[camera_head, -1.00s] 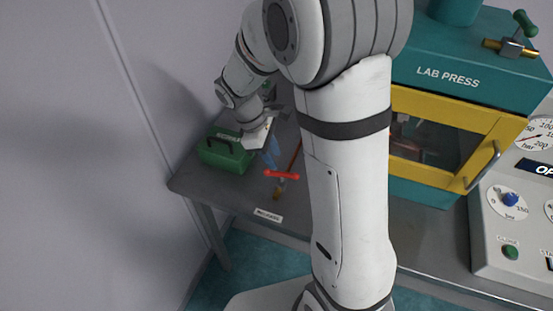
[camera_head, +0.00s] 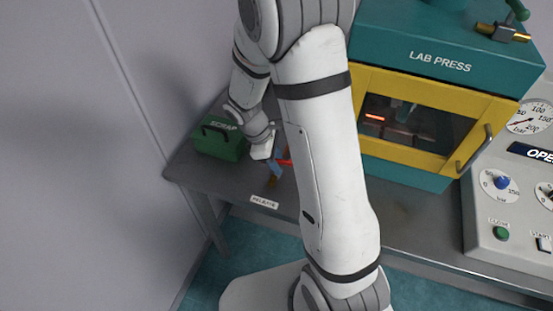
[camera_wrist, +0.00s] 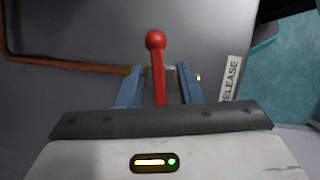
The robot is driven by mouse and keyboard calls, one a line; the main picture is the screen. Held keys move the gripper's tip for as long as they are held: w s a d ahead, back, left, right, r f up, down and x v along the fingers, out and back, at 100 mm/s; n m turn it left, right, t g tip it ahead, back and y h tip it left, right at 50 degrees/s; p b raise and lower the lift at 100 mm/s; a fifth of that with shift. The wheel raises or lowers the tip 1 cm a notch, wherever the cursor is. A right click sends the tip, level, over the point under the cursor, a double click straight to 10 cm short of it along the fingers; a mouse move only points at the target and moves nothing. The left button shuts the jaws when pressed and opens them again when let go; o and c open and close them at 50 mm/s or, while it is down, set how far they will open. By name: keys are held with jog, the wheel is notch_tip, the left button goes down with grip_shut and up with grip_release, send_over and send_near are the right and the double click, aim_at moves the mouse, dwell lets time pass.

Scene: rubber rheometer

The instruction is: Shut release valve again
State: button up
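The release valve's red lever (camera_wrist: 157,70) with a ball knob shows in the wrist view, lying crosswise to the copper pipe (camera_wrist: 70,64). The grey valve body is partly hidden behind the lever and fingers. My gripper (camera_wrist: 160,80) is open, with one blue finger on each side of the lever and a gap visible beside it. In the head view my gripper (camera_head: 273,168) is low over the table at the lever, and only a bit of the red lever (camera_head: 285,161) shows. The RELEASE label (camera_head: 264,202) is on the table's front edge; it also shows in the wrist view (camera_wrist: 230,78).
A green SCRAP box (camera_head: 220,143) stands left of my gripper. The teal and yellow lab press (camera_head: 440,62) stands right of my arm, with a control panel (camera_head: 510,220) beside it. A grey wall is at the left. The table front (camera_head: 225,185) is clear.

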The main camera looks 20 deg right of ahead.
grip_shut()
jog(key=shift+m+g, duration=0.4)
jog(key=shift+m, duration=0.9)
grip_release()
jog(key=shift+r, duration=0.1)
jog(key=v, duration=0.7)
jog(key=shift+r+b, duration=0.35)
jog(key=shift+b, duration=0.1)
